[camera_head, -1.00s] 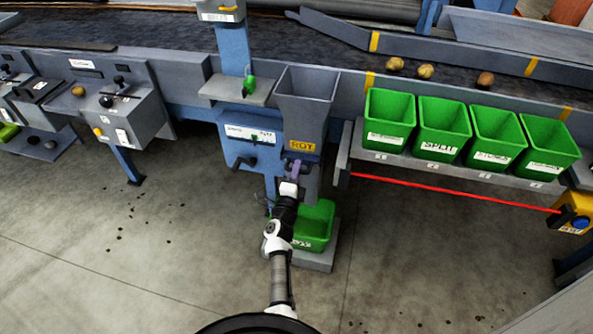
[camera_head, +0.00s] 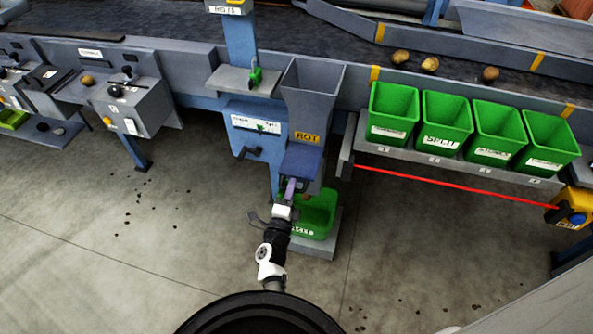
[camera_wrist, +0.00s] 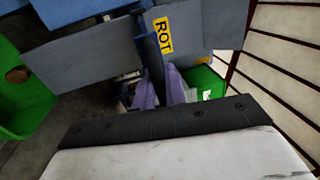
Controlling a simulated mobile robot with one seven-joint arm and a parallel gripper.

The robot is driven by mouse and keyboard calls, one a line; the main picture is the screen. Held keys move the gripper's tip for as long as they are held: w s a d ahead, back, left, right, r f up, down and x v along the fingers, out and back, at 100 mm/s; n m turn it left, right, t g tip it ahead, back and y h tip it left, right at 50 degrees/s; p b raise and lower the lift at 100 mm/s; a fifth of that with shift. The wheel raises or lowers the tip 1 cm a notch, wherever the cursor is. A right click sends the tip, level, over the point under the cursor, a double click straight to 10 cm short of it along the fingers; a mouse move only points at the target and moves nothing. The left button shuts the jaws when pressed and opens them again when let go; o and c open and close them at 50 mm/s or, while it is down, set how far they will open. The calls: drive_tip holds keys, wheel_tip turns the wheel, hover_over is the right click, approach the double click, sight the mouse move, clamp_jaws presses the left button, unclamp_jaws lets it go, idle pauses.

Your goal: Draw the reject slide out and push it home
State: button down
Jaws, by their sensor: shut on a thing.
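The grey hopper (camera_head: 312,100) with the yellow ROT label (camera_head: 306,137) stands at the middle of the head view. The blue reject slide (camera_head: 301,161) sticks out from under it toward me. My gripper (camera_head: 290,188), with purple fingers, is shut at the slide's front end. In the wrist view the fingers (camera_wrist: 160,92) close on the slide's blue front part (camera_wrist: 152,58), just below the ROT label (camera_wrist: 163,35). The exact grip is small and partly hidden. A green bin (camera_head: 322,208) stands below the slide, partly behind my arm.
A blue box with a lever (camera_head: 252,153) is left of the hopper. Several green bins (camera_head: 392,112) stand on a shelf at right, with a red cord (camera_head: 450,180) running below. A yellow box with a blue button (camera_head: 573,210) is at far right.

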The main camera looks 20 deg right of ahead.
drive_tip(key=shift+s+a+f, duration=0.15)
drive_tip(key=shift+s+a, duration=0.25)
drive_tip(key=shift+s, duration=0.1)
drive_tip(key=c, duration=1.5)
unclamp_jaws()
drive_tip(key=shift+s, duration=0.1)
drive_tip(key=shift+c, duration=0.2)
